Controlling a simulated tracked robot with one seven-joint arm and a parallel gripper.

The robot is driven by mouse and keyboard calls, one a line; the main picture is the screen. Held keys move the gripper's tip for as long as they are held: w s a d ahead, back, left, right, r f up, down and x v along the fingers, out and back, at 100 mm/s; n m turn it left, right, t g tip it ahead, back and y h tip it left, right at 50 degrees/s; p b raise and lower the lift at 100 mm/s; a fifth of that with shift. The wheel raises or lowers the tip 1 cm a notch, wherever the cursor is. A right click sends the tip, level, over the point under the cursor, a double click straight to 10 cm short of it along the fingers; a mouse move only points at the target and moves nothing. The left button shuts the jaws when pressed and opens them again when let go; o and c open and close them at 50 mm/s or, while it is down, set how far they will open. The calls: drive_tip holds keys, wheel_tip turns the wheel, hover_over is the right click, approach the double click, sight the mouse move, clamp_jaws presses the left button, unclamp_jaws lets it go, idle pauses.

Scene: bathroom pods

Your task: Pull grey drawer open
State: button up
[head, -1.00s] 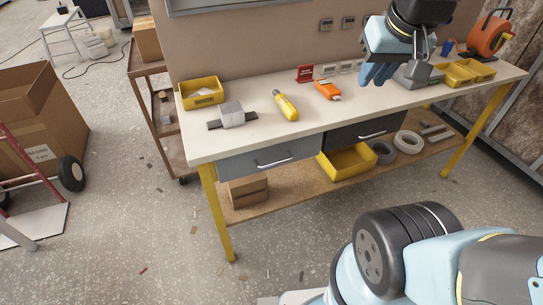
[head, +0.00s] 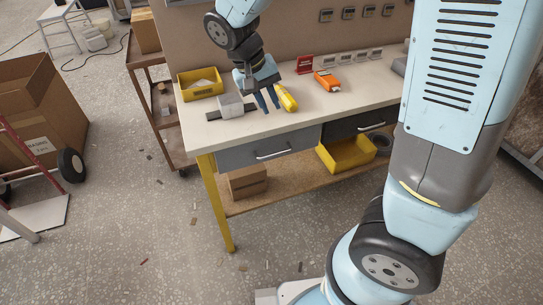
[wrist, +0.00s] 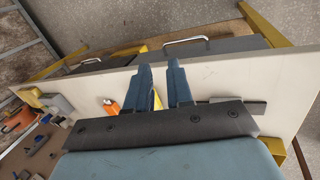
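The grey drawer (head: 245,154) hangs under the left part of the workbench and looks shut, flush with the bench front. Its bar handle (head: 272,154) is silvery; in the wrist view the handle (wrist: 186,41) lies beyond the fingertips, past the bench edge. A darker drawer (head: 345,129) with a similar handle is to its right. My gripper (head: 268,107) points down over the bench top, behind the grey drawer, beside the yellow tool. In the wrist view my gripper (wrist: 160,66) has two blue fingers apart with nothing held between them.
On the bench top (head: 330,100) are a yellow-handled tool (head: 286,98), a grey block (head: 231,106), a yellow bin (head: 200,84) and an orange tool (head: 326,81). Below, a yellow bin (head: 345,155) and cardboard box (head: 247,181) sit on the shelf.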

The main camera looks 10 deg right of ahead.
drive_tip(key=a+f+n+t+h, duration=0.15)
drive_tip(key=a+f+h, duration=0.25)
drive_tip(key=a+f, duration=0.55)
drive_tip(key=m+t+h, duration=0.3)
drive_tip(key=t+h, duration=0.6)
drive_tip(key=t, duration=0.1)
approach(272, 156)
drive_tip(key=shift+n, duration=0.25)
drive_tip(key=x, duration=1)
drive_tip(key=shift+w+f, duration=0.2)
drive_tip(key=shift+w, duration=0.05)
clamp_jaws()
